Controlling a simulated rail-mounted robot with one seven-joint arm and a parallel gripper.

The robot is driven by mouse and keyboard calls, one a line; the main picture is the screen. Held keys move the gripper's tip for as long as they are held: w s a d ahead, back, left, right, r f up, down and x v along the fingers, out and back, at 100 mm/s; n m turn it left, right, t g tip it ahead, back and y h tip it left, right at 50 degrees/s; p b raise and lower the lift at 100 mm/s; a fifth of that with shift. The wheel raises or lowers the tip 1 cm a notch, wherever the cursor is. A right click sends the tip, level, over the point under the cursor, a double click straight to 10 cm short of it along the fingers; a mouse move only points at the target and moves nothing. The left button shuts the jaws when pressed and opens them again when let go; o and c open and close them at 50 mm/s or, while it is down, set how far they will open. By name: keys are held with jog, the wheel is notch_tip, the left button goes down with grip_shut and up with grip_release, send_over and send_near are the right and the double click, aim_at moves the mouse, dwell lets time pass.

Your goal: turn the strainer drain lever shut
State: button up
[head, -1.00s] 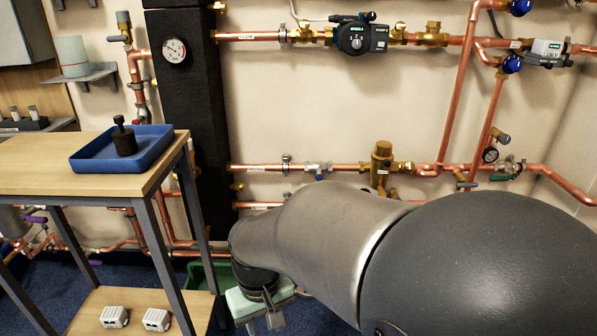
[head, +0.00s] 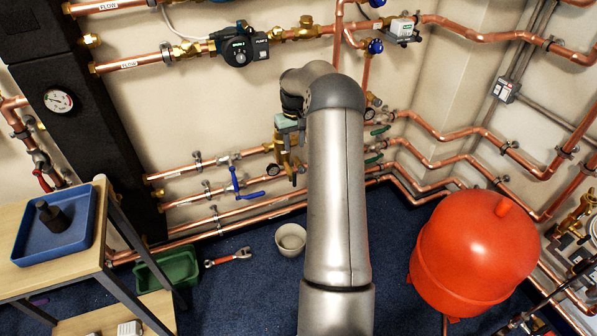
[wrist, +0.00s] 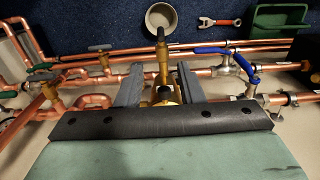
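The brass strainer body (head: 283,152) sits on the lower pipe run in the head view, partly behind my gripper (head: 291,137). In the wrist view a brass fitting (wrist: 163,72) shows between the two grey fingers of my gripper (wrist: 159,74), which stand apart on either side of it. The fitting ends in a dark tip (wrist: 160,35) toward the floor. I cannot tell whether this tip is the drain lever, or whether a finger touches the brass. My gripper is open.
A blue-handled valve (head: 236,184) is left of the strainer, close to the fingers' side. Green-handled valves (head: 376,147) are right. A bowl (head: 290,239), a red-handled wrench (head: 229,257) and a green bin (head: 170,271) are on the floor. A red tank (head: 475,250) stands right.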

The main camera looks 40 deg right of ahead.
aim_at(294, 173)
notch_tip(294, 173, down, 16)
jog(key=shift+r+b, duration=0.1)
jog(key=shift+b, duration=0.6)
grip_shut()
